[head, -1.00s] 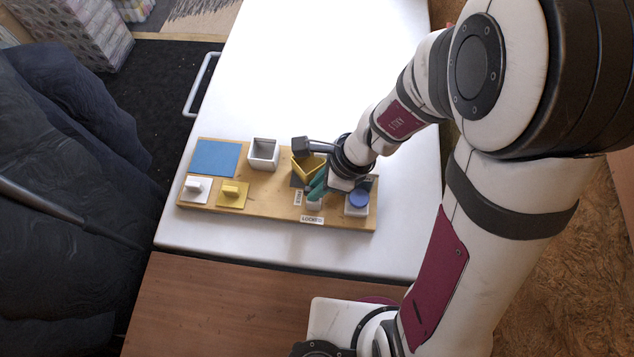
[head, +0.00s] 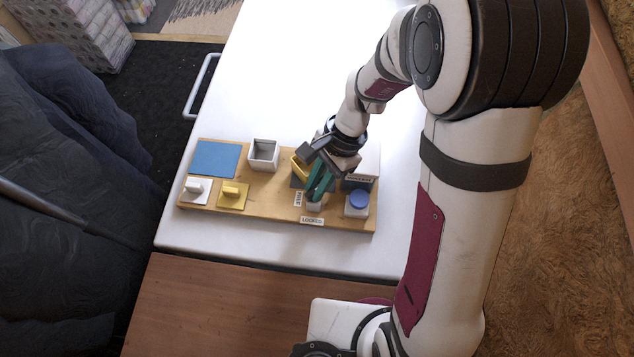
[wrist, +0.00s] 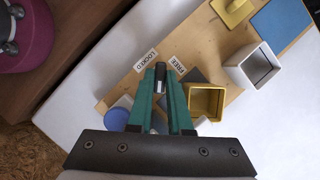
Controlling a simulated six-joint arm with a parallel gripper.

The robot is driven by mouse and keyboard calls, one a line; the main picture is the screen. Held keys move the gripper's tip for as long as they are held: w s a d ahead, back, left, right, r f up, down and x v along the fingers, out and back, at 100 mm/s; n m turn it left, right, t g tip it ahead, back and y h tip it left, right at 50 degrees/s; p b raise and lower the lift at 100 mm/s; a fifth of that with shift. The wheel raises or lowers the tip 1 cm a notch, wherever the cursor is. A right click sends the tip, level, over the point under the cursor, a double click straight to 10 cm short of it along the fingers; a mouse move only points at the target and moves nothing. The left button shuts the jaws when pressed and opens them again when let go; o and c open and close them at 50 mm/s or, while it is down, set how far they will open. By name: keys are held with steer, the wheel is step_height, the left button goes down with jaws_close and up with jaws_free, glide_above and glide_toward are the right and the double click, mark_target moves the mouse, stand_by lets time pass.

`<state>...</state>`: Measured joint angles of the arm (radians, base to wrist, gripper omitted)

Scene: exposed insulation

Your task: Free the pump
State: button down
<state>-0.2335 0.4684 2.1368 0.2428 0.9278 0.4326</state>
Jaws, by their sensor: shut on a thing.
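My gripper (head: 318,190) has teal fingers pointing down at the right half of the wooden board. In the wrist view its fingertips (wrist: 161,80) are shut on a small dark-tipped handle (wrist: 160,68). A FREE label (head: 298,199) and a LOCKED label (head: 312,220) lie beside it. In the wrist view the handle's tip shows between the LOCKED label (wrist: 146,60) and the FREE label (wrist: 177,64). Much of the handle is hidden by the fingers. No part is clearly marked as the pump; a white box with a dark label (head: 362,164) stands behind, partly hidden.
The board (head: 270,208) also carries a blue-capped block (head: 357,203), a yellow open box (head: 300,166), a grey open box (head: 263,154), a blue square (head: 215,158), and white (head: 196,189) and yellow (head: 233,195) knobbed plates. The white table is clear behind the board.

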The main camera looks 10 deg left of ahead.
steer(key=shift+a+n+g+h, duration=0.1)
steer(key=shift+n+g+h, duration=0.35)
steer(key=shift+n, duration=1.25)
steer(key=c, duration=0.8)
jaws_free()
steer(key=shift+c, duration=0.2)
steer(key=shift+w, duration=0.1)
steer(key=v, duration=1.5)
steer(key=shift+r, duration=0.4)
steer(key=shift+w, duration=0.1)
